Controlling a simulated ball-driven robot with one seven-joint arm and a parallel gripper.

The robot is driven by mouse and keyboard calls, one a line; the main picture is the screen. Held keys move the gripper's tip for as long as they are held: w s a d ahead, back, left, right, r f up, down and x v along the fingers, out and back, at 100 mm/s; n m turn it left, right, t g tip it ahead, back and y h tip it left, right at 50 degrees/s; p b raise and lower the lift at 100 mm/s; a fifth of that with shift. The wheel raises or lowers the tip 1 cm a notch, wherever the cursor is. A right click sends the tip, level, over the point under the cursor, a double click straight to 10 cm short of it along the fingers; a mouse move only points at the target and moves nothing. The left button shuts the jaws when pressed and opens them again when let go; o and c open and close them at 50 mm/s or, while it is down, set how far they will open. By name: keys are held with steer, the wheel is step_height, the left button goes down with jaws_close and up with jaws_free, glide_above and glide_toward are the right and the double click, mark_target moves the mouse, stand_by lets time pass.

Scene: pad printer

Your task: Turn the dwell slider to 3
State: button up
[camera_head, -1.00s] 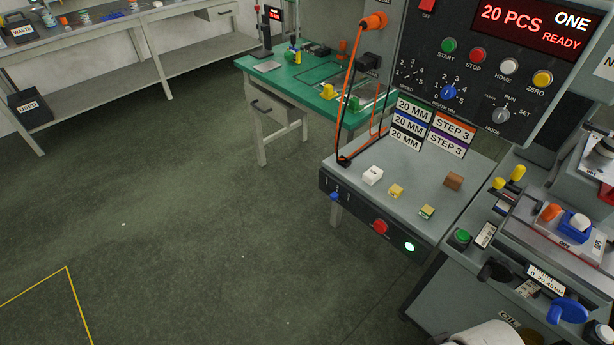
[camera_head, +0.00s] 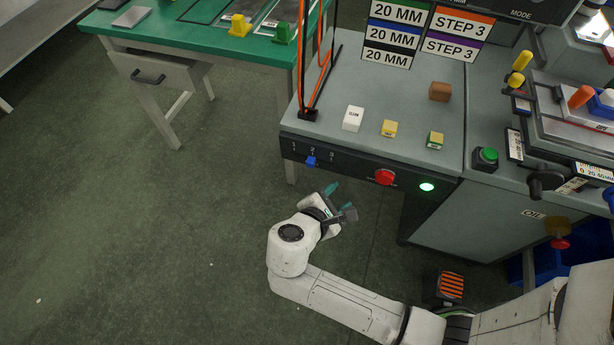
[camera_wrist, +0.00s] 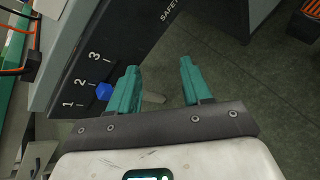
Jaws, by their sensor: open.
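The dwell slider is a small blue knob (camera_head: 311,161) on the dark front strip of the grey machine, under the marks 1, 2 and 3. It sits at about the 2 mark. In the wrist view the blue knob (camera_wrist: 104,91) is just left of the left green fingertip, near the 2 tick. The 3 mark lies further up the strip. My gripper (camera_head: 340,201) is in front of and below the strip, right of the knob in the head view. It also shows in the wrist view (camera_wrist: 158,67), open and empty, with its fingers apart.
A red button (camera_head: 385,177) and a lit green lamp (camera_head: 427,187) are on the same front strip. A green-topped table (camera_head: 160,28) is at the left. The floor at left is clear.

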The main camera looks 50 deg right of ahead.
mark_target(309, 165)
steer(key=w+a+f+n+t+h+b, duration=0.2)
steer(key=w+a+n+t+h+b, duration=0.4)
steer(key=n, duration=0.3)
steer(key=shift+y, duration=0.7)
steer(key=x, duration=0.7)
steer(key=w+x, duration=0.1)
steer(key=x, duration=0.2)
steer(key=shift+w+a+r, duration=0.1)
steer(key=shift+r, duration=0.2)
steer(key=shift+c, duration=0.3)
jaws_close()
